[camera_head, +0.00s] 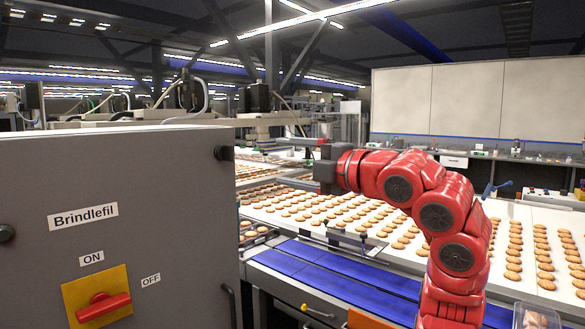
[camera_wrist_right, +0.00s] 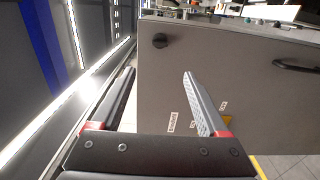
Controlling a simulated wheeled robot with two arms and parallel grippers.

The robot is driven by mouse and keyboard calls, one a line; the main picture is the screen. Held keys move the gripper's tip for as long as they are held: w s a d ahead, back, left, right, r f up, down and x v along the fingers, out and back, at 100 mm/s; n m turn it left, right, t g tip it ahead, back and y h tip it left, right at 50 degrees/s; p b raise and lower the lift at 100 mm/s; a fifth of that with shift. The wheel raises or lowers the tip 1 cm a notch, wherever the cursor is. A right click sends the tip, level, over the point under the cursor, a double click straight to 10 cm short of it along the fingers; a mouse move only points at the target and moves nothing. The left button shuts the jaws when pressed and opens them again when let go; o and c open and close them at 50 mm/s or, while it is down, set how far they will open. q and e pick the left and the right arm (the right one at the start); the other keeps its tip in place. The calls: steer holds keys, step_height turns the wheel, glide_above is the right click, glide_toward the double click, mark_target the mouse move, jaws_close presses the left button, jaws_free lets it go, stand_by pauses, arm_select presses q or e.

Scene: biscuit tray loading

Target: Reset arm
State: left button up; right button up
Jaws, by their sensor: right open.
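My right arm is red and comes up from the lower right in the head view, bent at its elbow. Its dark gripper (camera_head: 326,169) is raised above the biscuit line, to the right of the grey cabinet. In the right wrist view the gripper (camera_wrist_right: 158,74) is open, with its two fingers apart and nothing between them. The cabinet front (camera_wrist_right: 240,70) shows beyond the fingers, turned sideways. My left gripper is in neither view.
The cabinet (camera_head: 130,175) fills the left, with a red switch (camera_head: 103,308) on a yellow plate. Rows of biscuits (camera_head: 350,213) lie on a white surface. A blue strip (camera_head: 330,272) runs in front. A clear tray (camera_head: 520,318) sits at lower right.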

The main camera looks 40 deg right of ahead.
steer(key=shift+s, duration=0.35)
stand_by(0.3)
